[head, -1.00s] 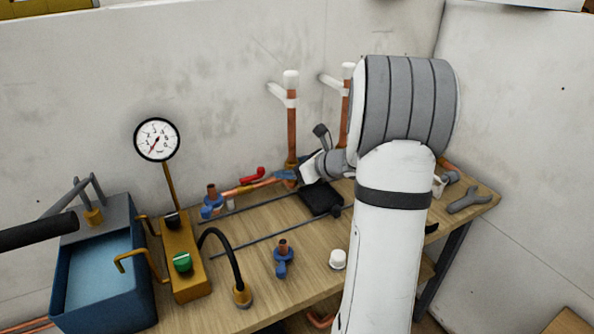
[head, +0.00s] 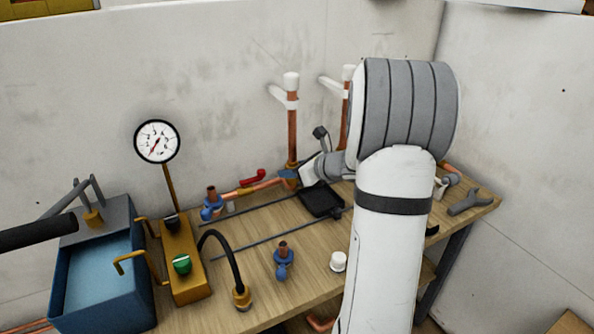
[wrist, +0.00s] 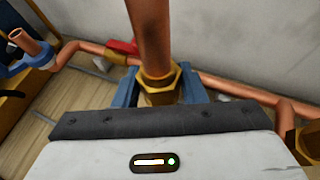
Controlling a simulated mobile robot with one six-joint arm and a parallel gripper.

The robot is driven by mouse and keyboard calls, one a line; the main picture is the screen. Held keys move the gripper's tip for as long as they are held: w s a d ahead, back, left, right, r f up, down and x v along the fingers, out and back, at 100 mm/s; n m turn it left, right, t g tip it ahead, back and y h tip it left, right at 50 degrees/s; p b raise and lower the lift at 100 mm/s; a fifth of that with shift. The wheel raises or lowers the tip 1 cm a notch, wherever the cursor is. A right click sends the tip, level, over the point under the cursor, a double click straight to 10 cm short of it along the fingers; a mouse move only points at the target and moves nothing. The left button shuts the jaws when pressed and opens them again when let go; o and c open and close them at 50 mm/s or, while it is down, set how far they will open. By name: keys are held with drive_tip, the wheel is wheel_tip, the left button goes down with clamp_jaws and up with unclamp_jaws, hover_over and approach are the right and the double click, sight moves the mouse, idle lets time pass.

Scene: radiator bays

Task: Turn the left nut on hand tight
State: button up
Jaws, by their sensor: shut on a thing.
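The left nut (wrist: 158,88) is brass and sits around the foot of the left upright copper pipe (head: 292,138), at the back of the bench. The jaw tips are partly hidden behind the gripper's own body. Whether the nut's thread is engaged cannot be seen.
A second upright pipe (head: 346,108) stands right, partly behind my arm. A red-handled valve (head: 253,177), a black tray (head: 320,201), a white cap (head: 338,261), a blue valve (head: 283,262) and a gauge (head: 157,142) are around. A spanner (head: 469,202) lies at right.

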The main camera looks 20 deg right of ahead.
drive_tip(key=shift+m+t+h+b, duration=0.4)
drive_tip(key=shift+m+h+b, duration=0.95)
drive_tip(key=shift+b, duration=0.4)
drive_tip(key=shift+m+h+b, duration=1.35)
drive_tip(key=shift+h+b, duration=0.2)
drive_tip(key=shift+b, duration=1)
drive_tip(key=shift+f+m+h+b, duration=0.1)
drive_tip(key=shift+m+h+b, duration=0.2)
drive_tip(key=shift+b, duration=0.5)
drive_tip(key=shift+m+h+b, duration=1.1)
drive_tip(key=shift+h+b, duration=0.2)
drive_tip(key=shift+b, duration=1)
drive_tip(key=o, duration=0.9)
drive_tip(key=shift+a, duration=0.1)
